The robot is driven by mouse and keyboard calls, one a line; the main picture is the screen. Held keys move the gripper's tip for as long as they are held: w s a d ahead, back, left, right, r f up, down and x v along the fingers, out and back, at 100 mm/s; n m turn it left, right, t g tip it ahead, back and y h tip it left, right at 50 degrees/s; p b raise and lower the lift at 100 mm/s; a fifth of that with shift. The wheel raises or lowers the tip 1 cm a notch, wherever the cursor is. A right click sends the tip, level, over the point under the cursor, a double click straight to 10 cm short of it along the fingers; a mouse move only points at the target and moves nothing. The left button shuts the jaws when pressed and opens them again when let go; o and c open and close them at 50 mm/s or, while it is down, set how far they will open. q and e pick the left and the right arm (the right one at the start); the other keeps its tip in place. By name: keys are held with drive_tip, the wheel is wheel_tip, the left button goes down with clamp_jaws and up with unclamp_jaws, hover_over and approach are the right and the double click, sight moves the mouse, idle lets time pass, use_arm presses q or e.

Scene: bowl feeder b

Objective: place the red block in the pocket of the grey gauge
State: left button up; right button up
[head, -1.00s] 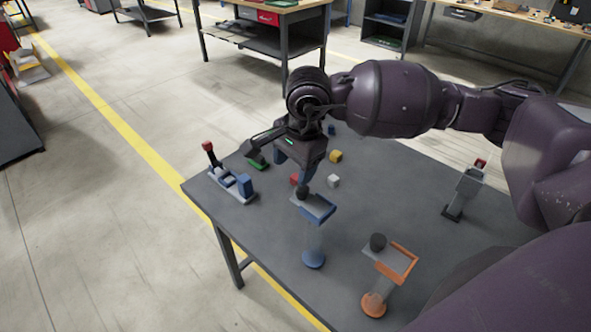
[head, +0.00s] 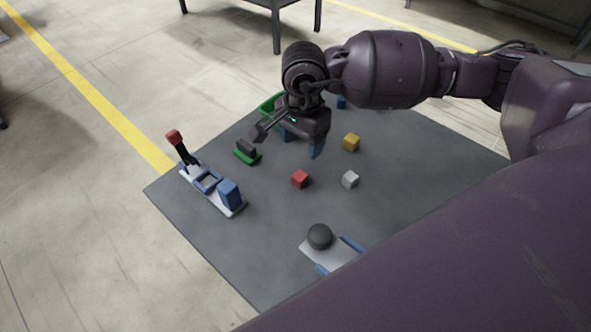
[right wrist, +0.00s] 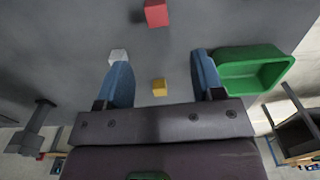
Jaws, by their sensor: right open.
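The red block (head: 300,180) is a small cube lying on the dark table; in the right wrist view it is at the top (right wrist: 157,13). My right gripper (head: 300,143) is open and empty above the table, behind the red block in the head view. In the right wrist view its blue fingers (right wrist: 160,60) are wide apart, with the yellow block seen between them. I cannot tell surely which thing is the grey gauge; a dark grey piece on a green base (head: 247,151) stands left of the gripper. No pocket shows clearly. My left gripper is out of view.
A red-handled clamp on a pale base (head: 239,210) stands at left. A yellow block (head: 351,142) and white block (head: 350,179) lie right of the red one. A green bin (right wrist: 250,66) is behind my gripper. A pale plate with a black ball (head: 319,236) is at the front.

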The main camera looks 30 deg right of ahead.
sight(300, 175)
drive_tip(key=shift+f, duration=0.7)
wheel_tip(300, 175, down, 4)
drive_tip(key=shift+s+r, duration=0.1)
drive_tip(key=shift+r, duration=0.15)
drive_tip(key=shift+a+f, duration=0.1)
drive_tip(key=shift+f, duration=0.6)
drive_tip(key=f, duration=0.3)
drive_tip(key=f+b, duration=0.1)
drive_tip(key=shift+s+a+f, duration=0.15)
drive_tip(key=shift+s+a, duration=0.05)
drive_tip(key=shift+a, duration=0.05)
drive_tip(key=shift+f, duration=0.1)
drive_tip(key=c, duration=0.9)
drive_tip(key=shift+c, duration=0.8)
drive_tip(key=shift+r, duration=0.25)
use_arm(q)
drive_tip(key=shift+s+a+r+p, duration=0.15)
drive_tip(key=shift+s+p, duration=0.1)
drive_tip(key=shift+p, duration=0.85)
use_arm(e)
wheel_tip(300, 175, up, 20)
drive_tip(key=shift+f, duration=0.2)
